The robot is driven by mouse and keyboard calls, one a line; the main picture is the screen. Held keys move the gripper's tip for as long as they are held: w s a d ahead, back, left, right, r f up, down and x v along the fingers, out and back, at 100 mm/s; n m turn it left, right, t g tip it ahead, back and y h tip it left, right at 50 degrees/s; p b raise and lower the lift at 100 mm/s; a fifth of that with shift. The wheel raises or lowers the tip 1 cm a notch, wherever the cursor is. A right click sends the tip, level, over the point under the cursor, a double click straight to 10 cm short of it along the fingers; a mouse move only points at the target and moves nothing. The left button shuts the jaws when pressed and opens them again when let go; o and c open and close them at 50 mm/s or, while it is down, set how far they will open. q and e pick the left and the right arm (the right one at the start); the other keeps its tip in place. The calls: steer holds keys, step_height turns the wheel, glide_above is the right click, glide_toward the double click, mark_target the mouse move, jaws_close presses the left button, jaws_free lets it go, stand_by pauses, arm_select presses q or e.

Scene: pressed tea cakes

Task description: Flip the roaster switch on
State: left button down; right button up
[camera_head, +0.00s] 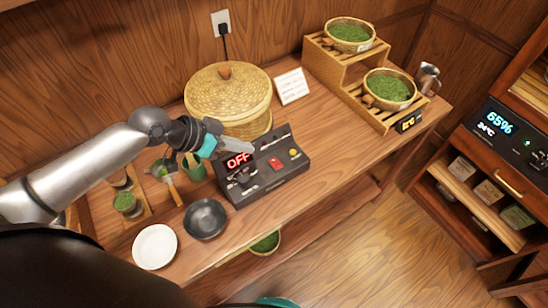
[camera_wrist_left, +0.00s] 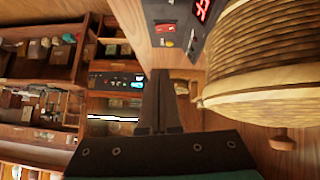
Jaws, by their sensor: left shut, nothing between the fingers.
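The dark roaster control box (camera_head: 262,188) sits on the wooden counter with a lit red display (camera_head: 238,160) reading OFF. A red switch (camera_head: 275,163) and a yellow knob (camera_head: 294,152) are on its top. In the left wrist view the red switch (camera_wrist_left: 165,28) shows at the top, beyond the fingertips. My left gripper (camera_head: 250,149) is shut and empty, over the rear of the box, left of and behind the red switch. Its shut fingers also show in the left wrist view (camera_wrist_left: 160,75), apart from the switch.
A lidded woven basket (camera_head: 228,92) stands close behind the box. A black bowl (camera_head: 206,218) and white plate (camera_head: 155,246) are at the left front. A wooden stepped rack (camera_head: 352,85) with green-filled baskets stands at the right. The counter right of the box is clear.

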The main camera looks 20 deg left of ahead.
arm_select(q)
glide_above(280, 166)
steer(key=s+a, duration=0.1)
steer(key=a, duration=0.1)
step_height(280, 166, down, 7)
steer(key=shift+d+f+b, duration=0.1)
steer(key=shift+d+b, duration=0.05)
steer(key=shift+b, duration=0.2)
steer(key=shift+s+f, duration=0.2)
steer(key=shift+f, duration=1.05)
steer(key=shift+d+f, duration=0.1)
steer(key=shift+f, duration=0.6)
arm_select(e)
steer(key=shift+w+f, duration=0.4)
steer(key=shift+f, duration=0.1)
arm_select(q)
steer(key=shift+s+f+b, duration=0.1)
steer(key=shift+f+b, duration=0.2)
steer(key=shift+b, duration=0.15)
steer(key=shift+s, duration=0.1)
arm_select(e)
steer(key=shift+s+f, duration=0.1)
steer(key=shift+f, duration=0.15)
